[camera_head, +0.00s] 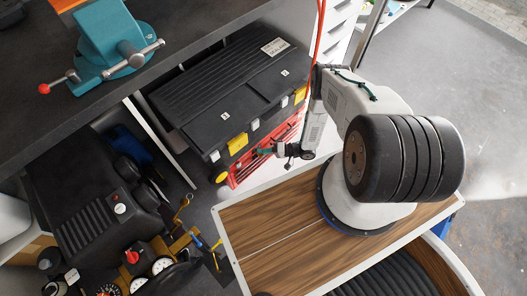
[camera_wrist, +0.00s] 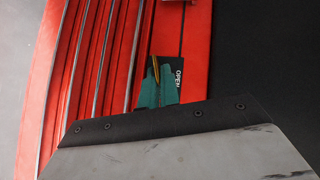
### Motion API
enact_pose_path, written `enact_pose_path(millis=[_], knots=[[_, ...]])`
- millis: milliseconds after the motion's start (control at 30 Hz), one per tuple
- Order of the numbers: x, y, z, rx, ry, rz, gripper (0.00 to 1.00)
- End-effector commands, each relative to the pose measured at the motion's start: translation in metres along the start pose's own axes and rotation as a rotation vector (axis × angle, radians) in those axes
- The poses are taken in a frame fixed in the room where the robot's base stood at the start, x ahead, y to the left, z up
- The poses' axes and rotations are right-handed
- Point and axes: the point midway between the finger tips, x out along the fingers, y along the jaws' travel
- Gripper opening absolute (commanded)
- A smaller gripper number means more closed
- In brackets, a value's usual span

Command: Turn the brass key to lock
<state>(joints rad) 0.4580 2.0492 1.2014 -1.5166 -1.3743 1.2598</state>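The brass key (camera_wrist: 155,67) shows nearly edge-on in the wrist view as a thin upright strip between my two teal fingertips. My gripper (camera_wrist: 158,85) appears shut on it, with the fingers close on both sides. A black label reading "OPEN" (camera_wrist: 178,74) is just right of the fingers, on the red front (camera_wrist: 197,45). In the head view my gripper (camera_head: 263,152) is at the front of the red tool chest (camera_head: 270,155). The key cannot be made out there. The lock around the key is mostly hidden by the fingers.
A black toolbox (camera_head: 225,85) with yellow latches sits above the red chest. A workbench (camera_head: 40,55) with a teal vise (camera_head: 112,40) is at upper left. Gauges and brass fittings (camera_head: 180,243) are at lower left. Open grey floor (camera_head: 485,100) lies to the right.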

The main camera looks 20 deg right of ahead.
Motion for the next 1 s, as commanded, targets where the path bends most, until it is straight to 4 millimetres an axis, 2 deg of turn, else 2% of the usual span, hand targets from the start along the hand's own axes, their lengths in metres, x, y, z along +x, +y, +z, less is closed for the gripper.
enact_pose_path(millis=[567,600,667,1000], knots=[[0.0002,-0.0018,-0.0028,0.02,0.003,-0.027,0.0],[0.0002,-0.0018,-0.0029,0.02,0.003,-0.027,0.12],[0.0002,-0.0016,-0.0027,0.02,0.002,-0.026,0.25],[-0.0043,-0.0006,-0.0019,0.021,0.003,-0.024,0.25]])
